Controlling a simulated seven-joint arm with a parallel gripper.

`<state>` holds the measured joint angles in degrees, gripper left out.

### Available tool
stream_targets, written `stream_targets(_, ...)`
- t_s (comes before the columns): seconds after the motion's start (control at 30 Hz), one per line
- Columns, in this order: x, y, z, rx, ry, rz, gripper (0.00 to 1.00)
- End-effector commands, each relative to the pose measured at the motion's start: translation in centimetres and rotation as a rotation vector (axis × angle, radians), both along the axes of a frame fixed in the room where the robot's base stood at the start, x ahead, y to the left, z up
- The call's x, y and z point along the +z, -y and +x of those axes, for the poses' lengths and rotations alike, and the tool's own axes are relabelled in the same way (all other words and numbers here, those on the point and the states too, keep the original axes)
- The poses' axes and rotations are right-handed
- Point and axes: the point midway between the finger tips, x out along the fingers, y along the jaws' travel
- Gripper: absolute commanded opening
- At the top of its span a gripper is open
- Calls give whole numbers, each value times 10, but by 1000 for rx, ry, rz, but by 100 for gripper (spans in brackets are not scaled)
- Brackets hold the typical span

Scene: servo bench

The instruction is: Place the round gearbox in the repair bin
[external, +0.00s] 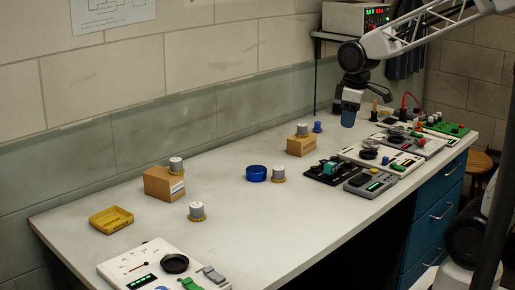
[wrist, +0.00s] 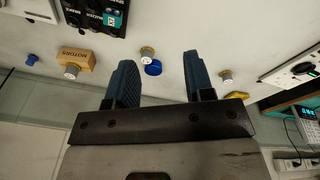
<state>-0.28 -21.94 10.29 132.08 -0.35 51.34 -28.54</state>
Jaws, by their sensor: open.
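Several similar silver cylinders with brass-coloured round bases are on the bench; I cannot tell which one is the round gearbox. One cylinder (external: 196,211) stands on the bench near the front left, and another cylinder (external: 278,174) stands beside a round blue dish (external: 256,173). A shallow yellow tray (external: 110,219) lies at the left; no label marks it or the dish as the repair bin. My gripper (external: 348,119) is above the far part of the bench, apart from these things. In the wrist view, its blue fingers (wrist: 158,78) are spread with nothing between them.
Two cardboard boxes, one nearer (external: 160,186) and one farther (external: 298,147), each have a cylinder by them. Electronic panels (external: 382,158) crowd the right side, and a white panel (external: 150,268) lies at the front left. The middle of the bench is mostly clear.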

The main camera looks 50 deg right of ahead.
Motion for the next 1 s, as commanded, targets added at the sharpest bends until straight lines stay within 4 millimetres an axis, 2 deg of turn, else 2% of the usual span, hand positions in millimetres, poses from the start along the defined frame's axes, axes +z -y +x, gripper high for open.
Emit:
stream_targets(0.1, -9, -1, 29, 91, -20, -11, 48)
stream_targets(0.47, -45, -6, 110, 380, -68, -39, 48)
stream_targets(0.8, -96, -12, 182, 653, -111, -52, 48)
stream_targets(1.0, -128, -15, 217, 798, -132, -55, 48)
